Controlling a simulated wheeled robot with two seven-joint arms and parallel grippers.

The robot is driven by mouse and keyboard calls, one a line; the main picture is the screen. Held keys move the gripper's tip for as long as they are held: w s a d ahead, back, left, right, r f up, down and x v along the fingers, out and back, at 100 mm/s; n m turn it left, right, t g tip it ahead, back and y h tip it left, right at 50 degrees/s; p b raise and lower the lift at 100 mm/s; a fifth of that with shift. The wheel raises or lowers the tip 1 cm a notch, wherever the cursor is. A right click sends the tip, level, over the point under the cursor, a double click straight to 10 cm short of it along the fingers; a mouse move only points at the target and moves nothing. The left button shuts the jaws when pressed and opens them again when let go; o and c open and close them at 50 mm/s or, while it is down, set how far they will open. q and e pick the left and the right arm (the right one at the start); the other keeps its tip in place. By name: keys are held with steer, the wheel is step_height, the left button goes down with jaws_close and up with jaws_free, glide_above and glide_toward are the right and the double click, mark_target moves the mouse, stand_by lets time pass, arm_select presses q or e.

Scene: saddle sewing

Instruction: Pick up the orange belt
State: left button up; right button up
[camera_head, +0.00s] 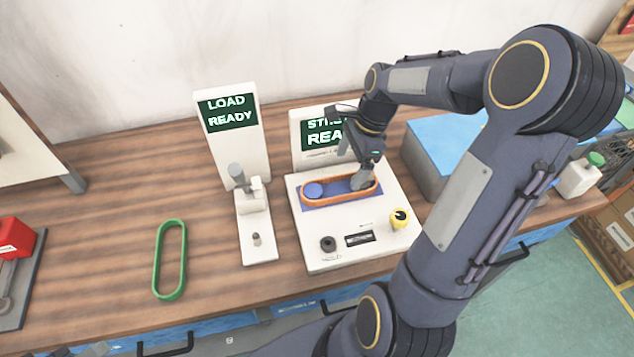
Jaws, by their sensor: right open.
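The orange belt (336,203) is a long loop lying on the white machine (315,255) with the sign partly reading "READY". My left gripper is not clearly in view.
A green belt (170,260) lies on the wooden table (110,220) at left. A white "LOAD READY" station (258,245) stands beside the machine. A blue-topped box (440,140) is at right, near a white bottle (580,178). The table around the green belt is clear.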

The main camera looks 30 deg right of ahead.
mark_target(337, 191)
steer(key=x, duration=0.2)
steer(key=p+x, duration=0.1)
steer(key=x, duration=0.4)
steer(key=shift+w+d+f, duration=0.2)
steer(key=shift+w+f, duration=0.05)
steer(key=shift+f, duration=0.05)
steer(key=c, duration=1.1)
steer(key=shift+r, duration=0.1)
